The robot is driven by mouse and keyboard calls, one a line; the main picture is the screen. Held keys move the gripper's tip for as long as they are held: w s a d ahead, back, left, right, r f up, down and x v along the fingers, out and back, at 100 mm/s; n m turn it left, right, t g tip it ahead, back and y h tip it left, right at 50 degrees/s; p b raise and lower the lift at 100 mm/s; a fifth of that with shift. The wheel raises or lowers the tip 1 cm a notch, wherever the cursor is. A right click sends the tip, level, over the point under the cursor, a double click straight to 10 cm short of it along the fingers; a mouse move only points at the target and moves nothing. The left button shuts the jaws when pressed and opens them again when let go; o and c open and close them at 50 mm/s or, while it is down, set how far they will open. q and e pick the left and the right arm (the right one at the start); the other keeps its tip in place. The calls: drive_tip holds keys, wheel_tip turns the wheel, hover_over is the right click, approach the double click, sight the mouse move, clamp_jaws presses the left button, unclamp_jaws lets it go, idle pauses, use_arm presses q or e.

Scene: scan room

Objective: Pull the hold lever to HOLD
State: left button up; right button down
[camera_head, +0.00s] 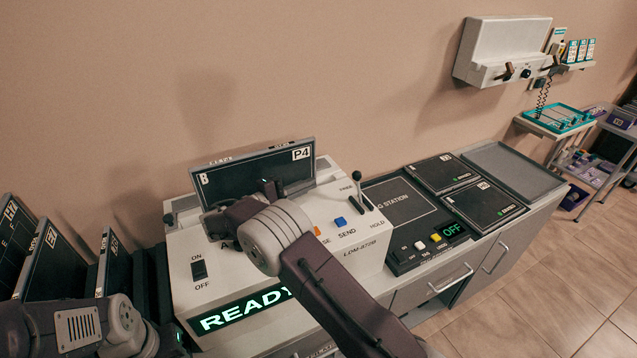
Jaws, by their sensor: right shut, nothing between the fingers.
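The hold lever (358,187) is a thin metal rod with a black knob on the right of the white LDM-672B machine (345,245). It stands near upright, its knob by the word FREE; HOLD is printed to its right. My right gripper (271,188) is left of the lever, in front of the black P4 cassette, apart from the lever. It is shut and empty; my own wrist hides part of it. My left arm shows at the bottom left, but its gripper is not in view.
The black cassette (240,178) stands in the machine's top. A blue SEND button (340,221) lies left of the lever. The READY display (240,312) is lit. The station panel (410,215), showing OFF, sits to the right. Dark cassettes (55,260) stand at left.

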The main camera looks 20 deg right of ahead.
sight(359, 188)
drive_tip(key=p+x, duration=0.1)
drive_tip(key=x, duration=0.7)
drive_tip(key=s+d, duration=0.1)
drive_tip(key=s+r, duration=0.1)
drive_tip(key=shift+s+d+p, duration=0.3)
drive_tip(key=shift+d+p, duration=0.05)
drive_tip(key=shift+d, duration=0.05)
drive_tip(key=shift+s+d, duration=0.2)
drive_tip(key=shift+s, duration=0.15)
